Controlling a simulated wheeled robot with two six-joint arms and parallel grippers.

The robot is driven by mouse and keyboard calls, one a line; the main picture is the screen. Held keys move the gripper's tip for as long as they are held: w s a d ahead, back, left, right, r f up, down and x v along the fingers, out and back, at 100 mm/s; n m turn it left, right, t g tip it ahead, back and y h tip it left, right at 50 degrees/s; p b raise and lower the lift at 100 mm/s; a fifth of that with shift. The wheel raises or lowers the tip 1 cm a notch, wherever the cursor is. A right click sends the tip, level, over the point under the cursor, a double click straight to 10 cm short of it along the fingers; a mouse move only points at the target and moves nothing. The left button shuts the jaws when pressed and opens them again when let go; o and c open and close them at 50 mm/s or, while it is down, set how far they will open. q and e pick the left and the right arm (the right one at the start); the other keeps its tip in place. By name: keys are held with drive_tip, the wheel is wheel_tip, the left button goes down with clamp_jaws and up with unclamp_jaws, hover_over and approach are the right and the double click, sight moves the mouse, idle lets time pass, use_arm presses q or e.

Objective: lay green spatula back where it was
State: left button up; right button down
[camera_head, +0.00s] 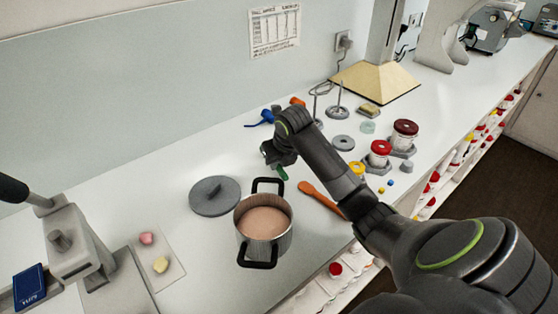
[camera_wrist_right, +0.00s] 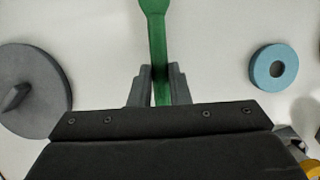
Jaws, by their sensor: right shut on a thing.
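The green spatula (camera_wrist_right: 157,50) is between the two fingers of my right gripper (camera_wrist_right: 158,85) in the right wrist view, and the fingers are closed on its handle. Its wider end points away from the gripper, to the top of that view. In the head view only a short green piece of the spatula (camera_head: 281,173) shows below my right gripper (camera_head: 272,156), over the counter just behind the pot. The rest is hidden by the gripper. I cannot tell whether the spatula touches the counter. My left gripper is not in view.
A pot (camera_head: 264,226) of pinkish cream stands in front of the gripper, with a grey lid (camera_head: 215,196) to its left. An orange spatula (camera_head: 320,197) lies to the right. Red-lidded jars (camera_head: 379,150) and a grey ring (camera_head: 343,142) stand farther right. A blue item (camera_head: 262,118) lies behind.

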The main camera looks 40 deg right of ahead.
drive_tip(key=shift+f, duration=0.2)
drive_tip(key=c, duration=1.3)
unclamp_jaws()
drive_tip(key=shift+p+v, duration=3.5)
drive_tip(key=shift+v, duration=5.25)
drive_tip(key=shift+a+f, duration=0.1)
